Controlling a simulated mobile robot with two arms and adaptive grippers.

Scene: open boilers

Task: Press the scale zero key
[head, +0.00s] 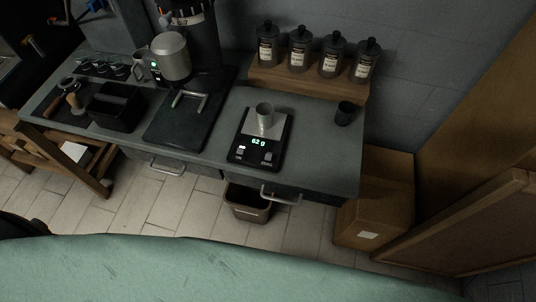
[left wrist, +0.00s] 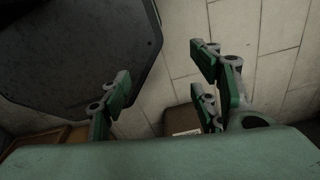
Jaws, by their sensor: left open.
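The black scale (head: 259,139) lies on the grey counter, right of the grinder. Its lit display (head: 258,142) seems to read 62.0, though the digits are small. A metal cup (head: 264,115) stands on its plate. Two small keys show on the front of the scale, a pale left one (head: 241,149) and a right one (head: 267,156); I cannot read their labels. My left gripper (left wrist: 160,95) shows only in the left wrist view, open and empty, with floor tiles behind its green fingers. The scale is not in that view. My right gripper is not in view.
A bin (head: 248,201) and a cardboard box (head: 375,198) are on the floor.

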